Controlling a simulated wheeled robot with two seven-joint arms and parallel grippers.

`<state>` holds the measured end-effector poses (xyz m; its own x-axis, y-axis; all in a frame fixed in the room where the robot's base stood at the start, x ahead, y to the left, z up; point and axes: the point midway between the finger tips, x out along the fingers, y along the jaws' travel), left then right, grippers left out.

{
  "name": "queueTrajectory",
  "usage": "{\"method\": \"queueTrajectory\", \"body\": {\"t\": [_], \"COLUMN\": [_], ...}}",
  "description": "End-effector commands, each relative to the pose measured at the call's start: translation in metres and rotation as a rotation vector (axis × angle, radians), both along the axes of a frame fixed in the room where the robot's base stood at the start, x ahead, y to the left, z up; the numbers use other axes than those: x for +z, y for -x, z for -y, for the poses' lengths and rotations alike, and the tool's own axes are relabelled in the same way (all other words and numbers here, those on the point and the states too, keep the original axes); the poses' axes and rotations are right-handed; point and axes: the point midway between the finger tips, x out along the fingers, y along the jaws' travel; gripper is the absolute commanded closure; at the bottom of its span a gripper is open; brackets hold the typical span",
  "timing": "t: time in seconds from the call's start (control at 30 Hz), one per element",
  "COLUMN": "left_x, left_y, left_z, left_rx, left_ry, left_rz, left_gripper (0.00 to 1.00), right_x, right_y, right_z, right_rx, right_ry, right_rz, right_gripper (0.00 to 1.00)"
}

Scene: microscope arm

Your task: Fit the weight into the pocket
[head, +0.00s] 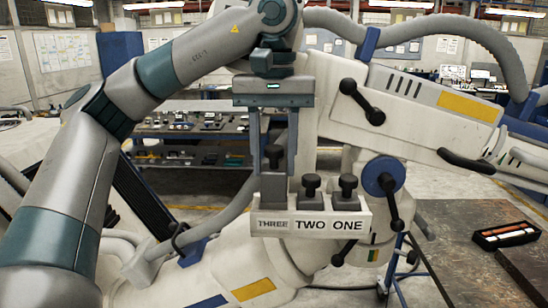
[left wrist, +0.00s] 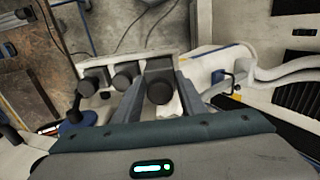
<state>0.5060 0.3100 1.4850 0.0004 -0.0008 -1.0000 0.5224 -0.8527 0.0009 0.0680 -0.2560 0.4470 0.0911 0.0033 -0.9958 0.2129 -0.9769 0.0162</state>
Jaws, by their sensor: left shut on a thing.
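My left gripper (head: 273,158) is shut on a dark grey weight (head: 272,188) with a black knob, its fingers on either side of the knob. The weight is upright at the THREE end of a white holder (head: 265,225) labelled THREE, TWO, ONE. Its grey block shows higher above the holder's front wall than its neighbours' blocks; how deep it sits in the pocket is hidden. Two other knobbed weights stand at TWO (head: 311,192) and ONE (head: 347,190). The left wrist view shows the held weight (left wrist: 160,90) between the fingers. My right gripper is not in view.
The white microscope arm (head: 400,100) with black handles and a blue knob (head: 384,178) stands behind and right of the holder. A dark table (head: 470,235) with a small tray (head: 504,235) is at the right. A cluttered bench (head: 190,125) is behind.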

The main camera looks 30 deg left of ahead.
Motion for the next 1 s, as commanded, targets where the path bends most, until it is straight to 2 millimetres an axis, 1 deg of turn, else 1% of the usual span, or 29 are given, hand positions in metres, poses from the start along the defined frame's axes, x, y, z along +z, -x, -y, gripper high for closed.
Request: {"method": "queueTrajectory", "body": {"t": [0.03,0.3,1.0], "left_x": [0.0023,0.0020,0.0019], "left_y": [0.0001,0.0001,0.0001], "left_z": [0.0001,0.0001,0.0001], "left_rx": [0.000,0.001,0.000], "left_ry": [0.001,0.001,0.001], "left_rz": [0.002,0.002,0.002], "left_gripper": [1.00,1.00,1.00], "right_x": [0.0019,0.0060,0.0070], "right_y": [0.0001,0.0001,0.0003], "right_z": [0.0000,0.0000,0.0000], "right_rx": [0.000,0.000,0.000], "right_ry": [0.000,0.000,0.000], "right_rz": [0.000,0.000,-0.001], "right_gripper": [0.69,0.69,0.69]}}
